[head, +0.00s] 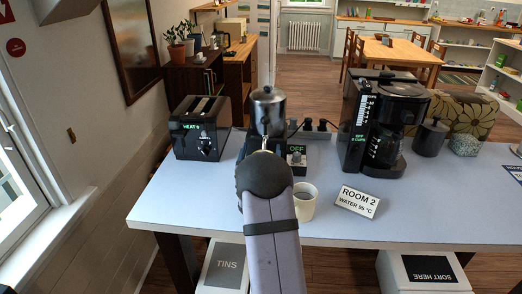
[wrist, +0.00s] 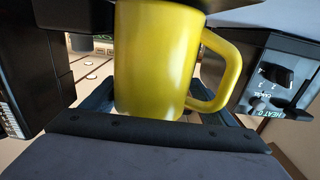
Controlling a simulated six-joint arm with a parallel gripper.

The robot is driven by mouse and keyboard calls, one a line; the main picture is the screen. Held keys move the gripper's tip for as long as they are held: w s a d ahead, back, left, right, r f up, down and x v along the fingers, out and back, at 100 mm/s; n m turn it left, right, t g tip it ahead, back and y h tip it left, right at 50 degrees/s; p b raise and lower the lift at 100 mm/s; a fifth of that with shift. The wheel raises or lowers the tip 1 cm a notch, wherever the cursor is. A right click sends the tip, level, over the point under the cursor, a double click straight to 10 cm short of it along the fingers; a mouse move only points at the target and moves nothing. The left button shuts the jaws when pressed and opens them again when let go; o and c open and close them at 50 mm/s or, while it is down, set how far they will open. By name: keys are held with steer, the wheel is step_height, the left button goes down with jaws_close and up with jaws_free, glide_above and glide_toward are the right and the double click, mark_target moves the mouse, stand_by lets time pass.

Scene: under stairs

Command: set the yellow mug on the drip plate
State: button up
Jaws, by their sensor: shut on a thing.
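The yellow mug (wrist: 155,60) fills the middle of the wrist view, its handle to the right. My gripper (wrist: 160,105) is shut on it, with a dark finger on either side of its lower part in the picture. In the head view my arm hides the mug and the gripper almost wholly. I cannot make out the drip plate in either view; the spot behind my arm is hidden. I cannot tell whether the mug touches anything below it.
A black toaster (head: 202,128) stands left of my arm, a silver pot (head: 268,108) beyond it. The blue-grey table's (head: 185,205) front left is clear.

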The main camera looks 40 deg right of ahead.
steer(key=shift+f, duration=0.1)
steer(key=o, duration=1.4)
steer(key=shift+r, duration=0.25)
steer(key=shift+s+a+f, duration=0.2)
steer(key=b+v, duration=0.2)
steer(key=v, duration=0.9)
steer(key=shift+s+a+r+b, duration=0.1)
steer(key=shift+s+a+b, duration=0.05)
steer(key=shift+b, duration=0.25)
